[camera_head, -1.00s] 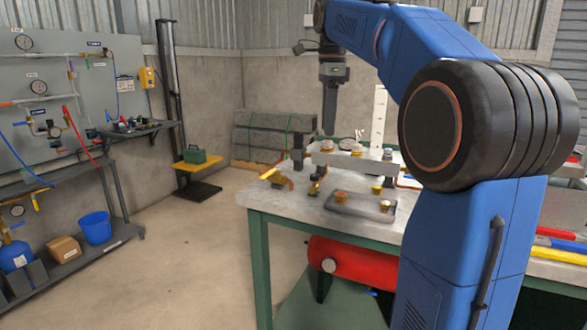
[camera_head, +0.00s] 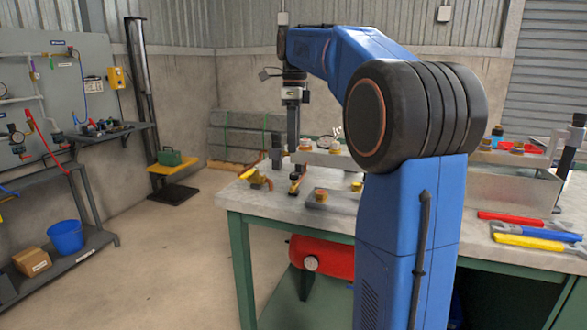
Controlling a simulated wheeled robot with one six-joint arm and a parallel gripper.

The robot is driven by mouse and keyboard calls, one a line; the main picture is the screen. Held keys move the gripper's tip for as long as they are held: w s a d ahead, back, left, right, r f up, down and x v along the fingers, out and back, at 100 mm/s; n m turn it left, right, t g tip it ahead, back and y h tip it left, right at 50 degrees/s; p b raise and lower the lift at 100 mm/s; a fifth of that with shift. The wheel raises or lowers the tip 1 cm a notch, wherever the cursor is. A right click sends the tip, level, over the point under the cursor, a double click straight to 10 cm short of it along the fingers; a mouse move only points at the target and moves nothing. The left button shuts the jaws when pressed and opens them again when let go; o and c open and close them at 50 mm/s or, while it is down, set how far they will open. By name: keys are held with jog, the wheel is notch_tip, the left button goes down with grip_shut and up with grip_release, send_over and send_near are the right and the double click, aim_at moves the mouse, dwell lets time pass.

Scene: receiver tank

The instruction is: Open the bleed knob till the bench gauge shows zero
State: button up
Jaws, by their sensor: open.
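My gripper (camera_head: 293,146) points straight down above the far left part of the bench (camera_head: 245,199) and holds nothing that I can see. It is seen edge-on, so the gap between its fingers does not show. Just right of it, a small round pale-faced gauge (camera_head: 325,142) stands at the metal rail (camera_head: 325,158). A brass-coloured knob (camera_head: 305,144) sits on the rail beside my gripper. Another brass knob (camera_head: 320,194) is on a grey plate in front. I cannot tell which is the bleed knob, and the gauge reading is too small to read.
Brass valve fittings (camera_head: 257,180) lie near the bench's left corner. A red tank (camera_head: 325,256) with a dial sits under the bench. Red, yellow and blue-handled tools (camera_head: 530,241) lie at the right. My arm hides the bench's middle.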

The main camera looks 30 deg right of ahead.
aim_at(294, 174)
notch_tip(294, 174, down, 9)
jog(key=shift+s+a+r, duration=0.1)
jog(key=shift+s+r, duration=0.05)
jog(key=shift+r, duration=0.05)
dwell(0.3)
grip_shut()
